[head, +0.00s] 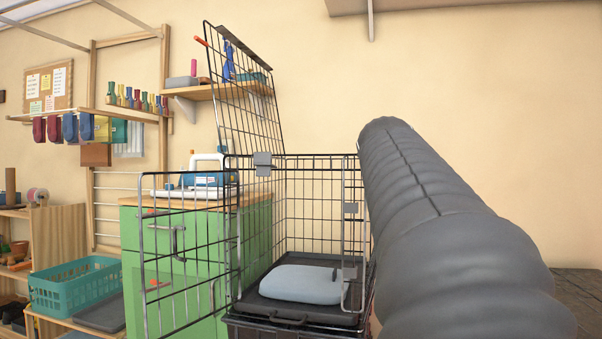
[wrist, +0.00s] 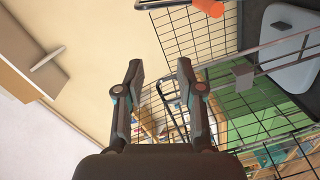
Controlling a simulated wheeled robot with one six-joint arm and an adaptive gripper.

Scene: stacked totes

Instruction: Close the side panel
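A black wire crate (head: 325,205) stands at the centre of the head view. One wire panel (head: 240,95) stands raised above it, with an orange tip at its upper left. Another wire-framed panel (head: 186,255) is swung out to the left of the crate's front, with orange tips on its edge. I cannot tell which is the side panel. My gripper (wrist: 160,68) is open and empty in the wrist view, its two fingers apart. Crate wire mesh (wrist: 185,32) shows beyond and right of the fingers. My arm hides the gripper in the head view.
A blue-grey cushion (head: 302,284) lies in the crate. A green cabinet (head: 135,230) stands behind the swung-out panel, with a teal basket (head: 75,288) farther left. A shelf (head: 213,91) is on the wall behind the raised panel. Bare wall is at the right.

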